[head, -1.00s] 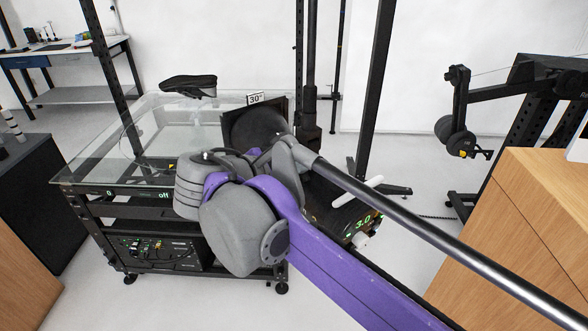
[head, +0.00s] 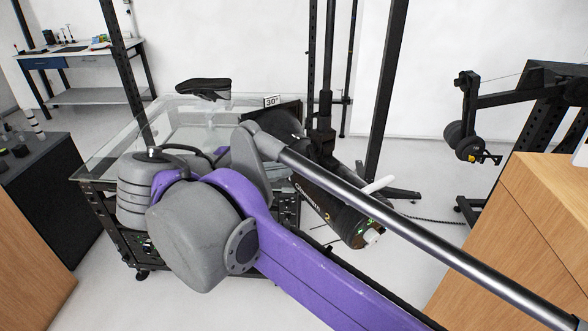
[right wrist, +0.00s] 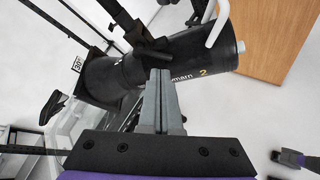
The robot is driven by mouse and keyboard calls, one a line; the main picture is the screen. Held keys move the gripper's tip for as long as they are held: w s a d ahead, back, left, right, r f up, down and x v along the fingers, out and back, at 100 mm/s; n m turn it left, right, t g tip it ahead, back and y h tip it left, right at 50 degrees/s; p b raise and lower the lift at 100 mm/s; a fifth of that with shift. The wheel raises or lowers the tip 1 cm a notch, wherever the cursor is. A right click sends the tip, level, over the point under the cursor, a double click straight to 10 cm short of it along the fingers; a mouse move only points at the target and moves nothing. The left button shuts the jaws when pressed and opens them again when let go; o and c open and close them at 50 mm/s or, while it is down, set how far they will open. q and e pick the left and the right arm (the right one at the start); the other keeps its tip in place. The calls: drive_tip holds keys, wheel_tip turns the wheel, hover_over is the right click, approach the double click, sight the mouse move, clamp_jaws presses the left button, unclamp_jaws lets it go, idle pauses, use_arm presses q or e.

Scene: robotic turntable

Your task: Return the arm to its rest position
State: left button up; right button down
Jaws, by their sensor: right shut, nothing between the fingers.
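My right arm, purple and grey, crosses the head view from the lower right, with its grey joint housing (head: 195,235) in front of the turntable rig. The fingers of my right gripper (right wrist: 161,85) show in the right wrist view, shut together with nothing between them. They point toward a black cylindrical device (right wrist: 190,58) and overlap it in the picture; I cannot tell the gap. In the head view I cannot make out the fingertips behind the arm.
A black shoe (head: 204,88) sits over the glass-topped table (head: 105,150), beside a "30°" sign (head: 272,101). The cylindrical device (head: 335,208) is close behind my arm. Wooden cabinets (head: 530,215) stand at the right and lower left. Black posts rise around the rig.

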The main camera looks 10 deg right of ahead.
drive_tip(key=s+d+f+m+y, duration=0.3)
drive_tip(key=s+f+m, duration=0.2)
drive_tip(key=f, duration=0.6)
drive_tip(key=s+d+f+m+g+y, duration=0.1)
drive_tip(key=s+d+f+m+y, duration=0.2)
drive_tip(key=f, duration=0.8)
drive_tip(key=s+d+f+m+g+y, duration=0.1)
drive_tip(key=s+d+f+m+y, duration=0.3)
drive_tip(key=s+f+m, duration=0.3)
wheel_tip(320, 180, down, 5)
drive_tip(key=m, duration=0.3)
drive_tip(key=shift+s, duration=0.2)
